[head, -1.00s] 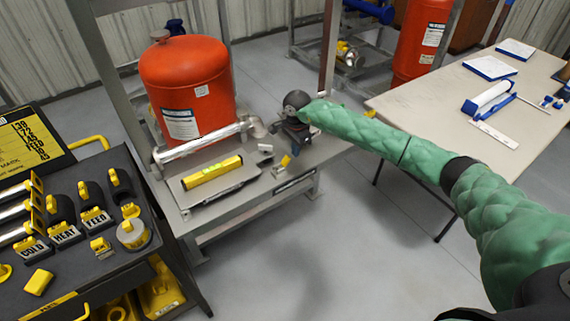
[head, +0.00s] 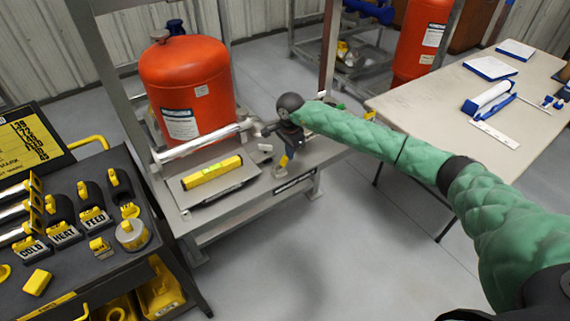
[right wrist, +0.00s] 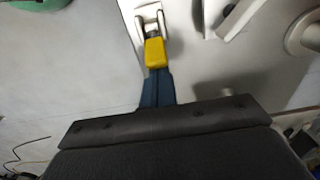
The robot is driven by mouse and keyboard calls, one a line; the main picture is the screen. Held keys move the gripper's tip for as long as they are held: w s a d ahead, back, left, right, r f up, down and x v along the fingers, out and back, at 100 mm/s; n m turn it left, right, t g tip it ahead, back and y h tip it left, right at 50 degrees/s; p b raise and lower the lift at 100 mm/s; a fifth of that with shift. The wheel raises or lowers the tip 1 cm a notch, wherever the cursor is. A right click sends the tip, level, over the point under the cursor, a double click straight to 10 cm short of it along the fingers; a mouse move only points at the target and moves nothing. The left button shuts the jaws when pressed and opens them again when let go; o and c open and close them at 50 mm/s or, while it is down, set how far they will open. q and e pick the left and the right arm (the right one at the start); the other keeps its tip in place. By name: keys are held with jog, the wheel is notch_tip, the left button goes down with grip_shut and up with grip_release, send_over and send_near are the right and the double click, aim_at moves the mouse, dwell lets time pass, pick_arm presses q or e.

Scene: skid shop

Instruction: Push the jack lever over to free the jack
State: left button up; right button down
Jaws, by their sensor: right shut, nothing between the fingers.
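The jack lever (head: 283,161) is a small yellow piece at the front edge of the grey skid, right of the yellow level. In the right wrist view, the yellow lever (right wrist: 155,52) sits at a pale metal fork (right wrist: 151,22). My right gripper (head: 288,150) is shut and empty, reaching down to the lever from above. In the right wrist view, its blue fingers (right wrist: 157,88) end right at the lever's near end; I cannot tell whether they touch. The jack's body is not clearly seen behind my gripper. My left gripper is not in view.
A red tank (head: 190,90) stands on the skid (head: 215,231) behind a silver pipe (head: 195,143). The yellow level (head: 212,172) lies on a grey plate. A dark tool cart (head: 75,270) is at left, a pale table (head: 430,105) at right. Floor between is clear.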

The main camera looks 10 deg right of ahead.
jog(key=shift+s+a+b, duration=0.15)
jog(key=shift+s+a, duration=0.1)
jog(key=shift+a, duration=0.45)
jog(key=shift+s+a+b, duration=0.15)
jog(key=shift+s+a, duration=0.05)
jog(key=shift+a, duration=0.45)
jog(key=shift+s+a, duration=0.2)
jog(key=shift+a, duration=0.35)
jog(key=shift+r, duration=0.1)
notch_tip(320, 180, up, 7)
jog(key=shift+w+d, duration=0.15)
jog(key=shift+d, duration=0.3)
dwell(0.4)
dwell(0.3)
